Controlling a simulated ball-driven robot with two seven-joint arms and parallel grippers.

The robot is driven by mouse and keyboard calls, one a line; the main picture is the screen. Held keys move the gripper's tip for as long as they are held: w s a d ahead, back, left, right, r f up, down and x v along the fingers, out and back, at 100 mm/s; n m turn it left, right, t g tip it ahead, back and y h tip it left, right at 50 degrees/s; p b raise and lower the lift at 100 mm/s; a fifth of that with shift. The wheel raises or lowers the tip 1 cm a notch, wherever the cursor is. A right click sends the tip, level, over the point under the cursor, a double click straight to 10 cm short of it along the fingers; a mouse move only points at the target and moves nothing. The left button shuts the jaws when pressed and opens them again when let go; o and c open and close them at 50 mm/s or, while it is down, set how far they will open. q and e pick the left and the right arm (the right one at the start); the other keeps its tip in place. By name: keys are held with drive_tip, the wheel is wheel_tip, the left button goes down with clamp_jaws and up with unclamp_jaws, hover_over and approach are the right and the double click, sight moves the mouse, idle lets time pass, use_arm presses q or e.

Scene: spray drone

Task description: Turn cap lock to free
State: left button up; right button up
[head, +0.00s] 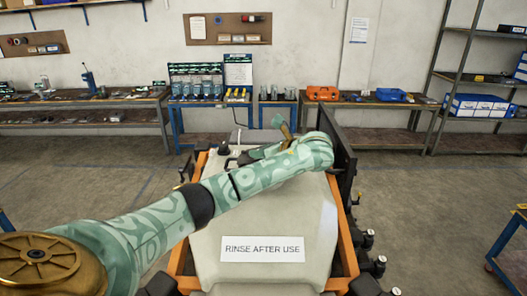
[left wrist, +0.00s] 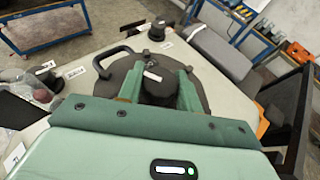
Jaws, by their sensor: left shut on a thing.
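The spray drone's pale tank (head: 220,215) fills the middle of the head view, with a "RINSE AFTER USE" label (head: 262,248). My left arm reaches across it from the left, and its gripper end is small and partly hidden at the tank's far end. In the left wrist view, a dark round cap (left wrist: 143,54) sits on the tank top. The two green fingers of my left gripper (left wrist: 160,80) are shut on its raised black cap lock (left wrist: 158,90), one on each side. A small white label (left wrist: 152,76) shows on top. My right gripper is not in view.
A black curved handle (left wrist: 112,54) stands left of the cap in the left wrist view. An orange frame (head: 346,235) borders the tank, with a tall black panel (head: 342,160) at its right. Benches (head: 85,112) and a shelf rack (head: 470,75) line the back wall. Open floor lies on both sides.

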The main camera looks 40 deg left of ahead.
use_arm(q)
drive_tip(key=n+g, duration=0.3)
drive_tip(key=shift+d+g, duration=0.1)
drive_tip(key=shift+g, duration=0.3)
drive_tip(key=shift+n+g+b, duration=0.4)
drive_tip(key=shift+n+g, duration=0.7)
drive_tip(key=shift+r+n+g+h, duration=0.15)
drive_tip(key=shift+n+g+h, duration=0.15)
drive_tip(key=o, duration=1)
